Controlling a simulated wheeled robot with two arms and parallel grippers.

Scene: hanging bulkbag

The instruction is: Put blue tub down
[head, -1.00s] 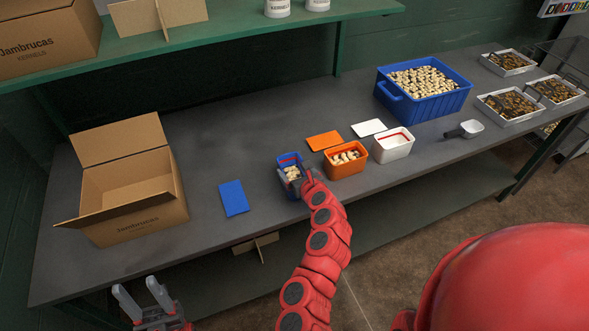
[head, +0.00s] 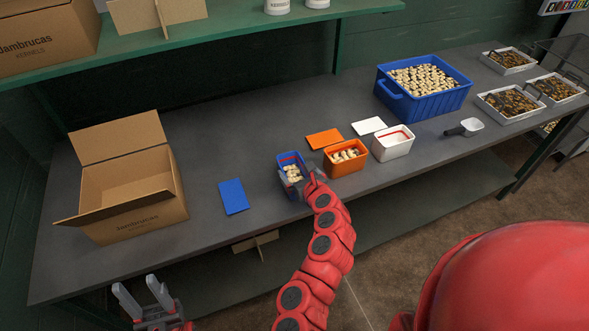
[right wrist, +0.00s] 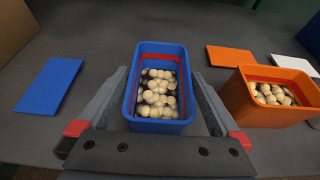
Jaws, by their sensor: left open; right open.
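The small blue tub (head: 287,161) stands upright on the grey table, left of the orange tub. It holds pale kernels, and a red line runs inside its rim. In the right wrist view the blue tub (right wrist: 158,125) sits between the spread fingers of my right gripper (right wrist: 158,110), with the fingers apart from its sides. In the head view my right gripper (head: 302,184) is at the tub's near end and hides part of it. My left gripper (head: 144,293) is open and empty in front of the table's near edge.
A blue lid (head: 233,197) lies left of the tub. The orange tub (head: 345,168) stands close on the right, with a white tub (head: 393,151) beyond it. An open cardboard box (head: 160,216) is at the left. A large blue bin (head: 437,103) stands at the back right.

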